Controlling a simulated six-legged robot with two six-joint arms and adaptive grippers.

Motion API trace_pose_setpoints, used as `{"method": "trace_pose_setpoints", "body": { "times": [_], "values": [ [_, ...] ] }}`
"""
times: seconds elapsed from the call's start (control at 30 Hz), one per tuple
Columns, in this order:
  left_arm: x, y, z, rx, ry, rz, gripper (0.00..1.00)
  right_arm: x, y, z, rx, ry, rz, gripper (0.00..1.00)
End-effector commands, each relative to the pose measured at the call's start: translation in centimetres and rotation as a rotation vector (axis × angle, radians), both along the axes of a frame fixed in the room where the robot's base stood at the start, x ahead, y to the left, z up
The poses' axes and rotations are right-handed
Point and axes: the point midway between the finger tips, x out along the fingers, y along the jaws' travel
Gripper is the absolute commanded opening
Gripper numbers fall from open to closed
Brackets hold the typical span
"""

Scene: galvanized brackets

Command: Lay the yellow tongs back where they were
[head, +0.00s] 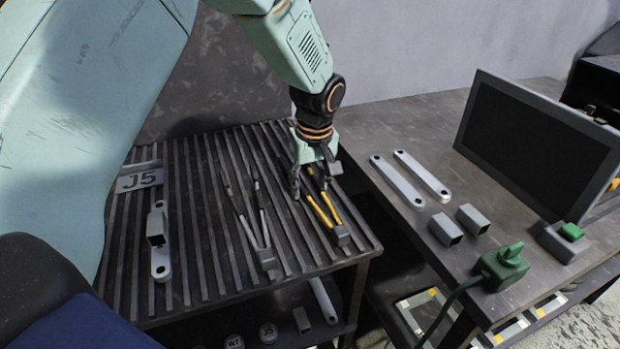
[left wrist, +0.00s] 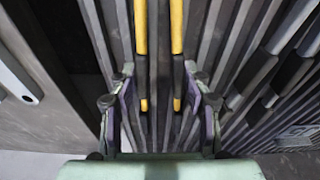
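The yellow tongs (head: 323,212) lie on the slatted table top (head: 205,262), near its right side. Their yellow arms run toward the front, where a grey block (head: 341,236) sits at their joined end. My left gripper (head: 310,183) is low over the dark ends of the tongs. In the left wrist view the tongs' two arms (left wrist: 177,45) pass between the fingers of my left gripper (left wrist: 160,92). The fingers are spread, with a gap on each side of the tongs. My right gripper is in neither view.
Grey-handled tongs (head: 249,230) lie just left on the slats. A J5 plate (head: 139,180) and a bracket (head: 160,262) are farther left. Across a gap, the right bench holds flat bars (head: 421,175), square tubes (head: 446,229), a green plug (head: 502,266) and a dark screen (head: 530,145).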

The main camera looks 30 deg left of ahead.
Motion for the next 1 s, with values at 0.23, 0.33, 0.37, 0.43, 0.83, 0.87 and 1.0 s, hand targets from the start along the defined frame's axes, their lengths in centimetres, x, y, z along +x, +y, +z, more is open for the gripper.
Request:
{"method": "trace_pose_setpoints", "body": {
  "times": [0.23,0.33,0.37,0.43,0.83,0.87,1.0],
  "values": [
    [0.1,0.0,0.0,0.0,-0.001,0.0,0.45,0.0,0.0,0.0,0.0,0.0,0.0,0.0],
    [0.1,0.0,0.0,0.0,-0.001,0.0,0.56,0.0,0.0,0.0,0.0,0.0,0.0,0.0],
    [0.0,0.0,0.0,0.0,-0.001,0.0,0.59,0.0,0.0,0.0,0.0,0.0,0.0,0.0],
    [0.0,0.0,0.0,0.0,-0.001,0.0,0.65,0.0,0.0,0.0,0.0,0.0,0.0,0.0],
    [0.0,0.0,-0.1,0.0,0.0,0.0,0.75,0.0,0.0,0.0,0.0,0.0,0.0,0.0],
    [0.0,0.0,0.0,-0.001,-0.001,0.0,0.75,0.0,0.0,0.0,0.0,0.0,0.0,0.0],
    [0.0,-0.1,1.1,0.0,-0.004,0.001,0.75,0.0,0.0,0.0,0.0,0.0,0.0,0.0]
  ]
}}
